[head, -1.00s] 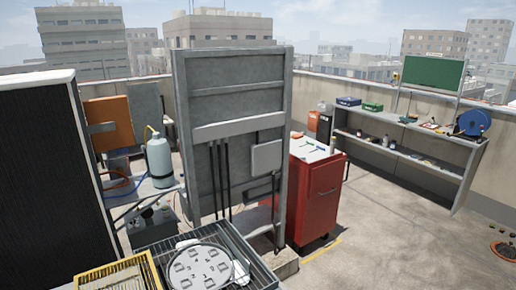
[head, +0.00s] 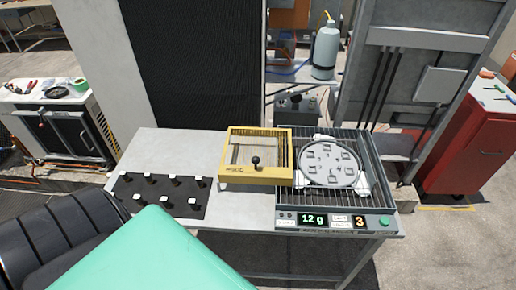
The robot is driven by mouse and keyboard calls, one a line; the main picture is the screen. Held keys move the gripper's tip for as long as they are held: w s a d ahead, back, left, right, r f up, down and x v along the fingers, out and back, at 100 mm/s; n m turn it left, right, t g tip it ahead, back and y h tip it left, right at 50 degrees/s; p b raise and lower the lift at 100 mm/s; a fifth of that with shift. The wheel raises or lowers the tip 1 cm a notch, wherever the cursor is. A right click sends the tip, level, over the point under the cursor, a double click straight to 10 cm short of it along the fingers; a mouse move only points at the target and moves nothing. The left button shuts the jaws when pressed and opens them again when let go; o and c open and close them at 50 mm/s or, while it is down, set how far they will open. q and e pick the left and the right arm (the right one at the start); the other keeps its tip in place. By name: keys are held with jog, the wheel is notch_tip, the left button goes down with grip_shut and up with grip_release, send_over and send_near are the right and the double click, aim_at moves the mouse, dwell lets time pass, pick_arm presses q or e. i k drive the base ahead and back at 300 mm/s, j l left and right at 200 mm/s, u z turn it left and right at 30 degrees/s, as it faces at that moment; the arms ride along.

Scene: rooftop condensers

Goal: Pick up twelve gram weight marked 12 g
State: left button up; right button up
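Several small black weights with pale tags stand on a dark mat (head: 160,209) at the left of the grey table; one of them is a weight (head: 192,202) near the mat's right side. Their markings are too small to read, so I cannot tell which is marked 12 g. A display (head: 313,219) on the front of the scale-like device reads "12 g", with an orange "3" beside it. A round grey plate (head: 330,165) with several square outlines rests on the device's wire rack. Neither of my grippers is in view.
A yellow-framed box (head: 255,174) with a black knob stands between mat and device. The table (head: 165,143) is bare behind the mat. A teal shape (head: 150,255) blocks the front left. A red cabinet (head: 465,150) stands right, a dark cabinet (head: 75,130) left.

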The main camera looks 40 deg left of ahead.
aim_at(192, 202)
jog(key=u, duration=1.85)
